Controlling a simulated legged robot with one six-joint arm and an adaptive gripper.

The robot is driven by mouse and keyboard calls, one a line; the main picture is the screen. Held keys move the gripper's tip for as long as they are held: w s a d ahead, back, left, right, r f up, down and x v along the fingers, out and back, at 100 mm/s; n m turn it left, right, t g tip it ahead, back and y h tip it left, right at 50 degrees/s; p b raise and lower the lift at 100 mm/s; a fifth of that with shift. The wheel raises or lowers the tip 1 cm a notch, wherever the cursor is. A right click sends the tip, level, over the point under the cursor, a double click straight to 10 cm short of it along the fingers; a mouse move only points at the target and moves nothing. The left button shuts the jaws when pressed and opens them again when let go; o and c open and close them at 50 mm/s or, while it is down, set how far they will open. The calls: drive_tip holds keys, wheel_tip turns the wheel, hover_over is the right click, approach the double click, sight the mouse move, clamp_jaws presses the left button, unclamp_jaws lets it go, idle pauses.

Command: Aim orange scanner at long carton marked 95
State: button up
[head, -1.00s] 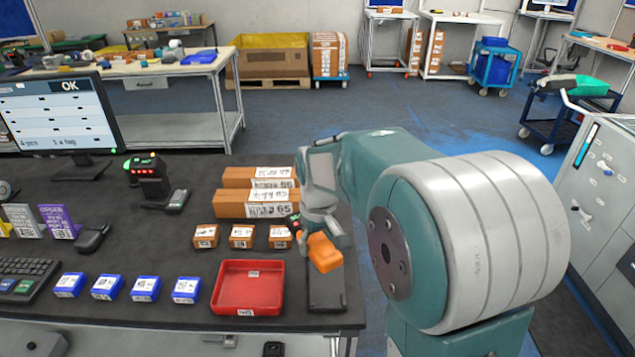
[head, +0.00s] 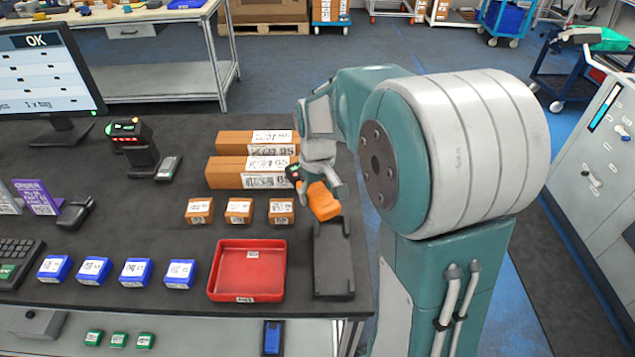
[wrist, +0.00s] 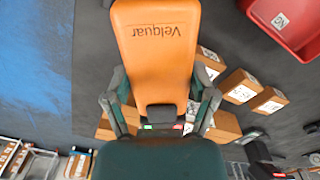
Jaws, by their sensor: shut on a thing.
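Two long brown cartons with white labels lie one behind the other at the table's back right: the front carton (head: 225,172) and the rear carton (head: 232,140). Parts of the long cartons (wrist: 222,127) show behind the gripper. The scanner's front end is mostly hidden there.
Three small cartons (head: 240,211) stand in front of the long ones. A red tray (head: 247,243) and a black holder (head: 333,262) lie nearer the front edge. Several blue boxes (head: 134,272) are at left. A black stand scanner (head: 135,148) is behind them.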

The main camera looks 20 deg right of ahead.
drive_tip(key=shift+d+f, duration=0.25)
drive_tip(key=shift+f, duration=0.75)
drive_tip(key=shift+d+f, duration=0.2)
drive_tip(key=shift+f, duration=0.75)
drive_tip(key=shift+a+f, duration=0.1)
drive_tip(key=shift+a, duration=0.05)
drive_tip(key=shift+a, duration=0.15)
drive_tip(key=shift+s, duration=0.1)
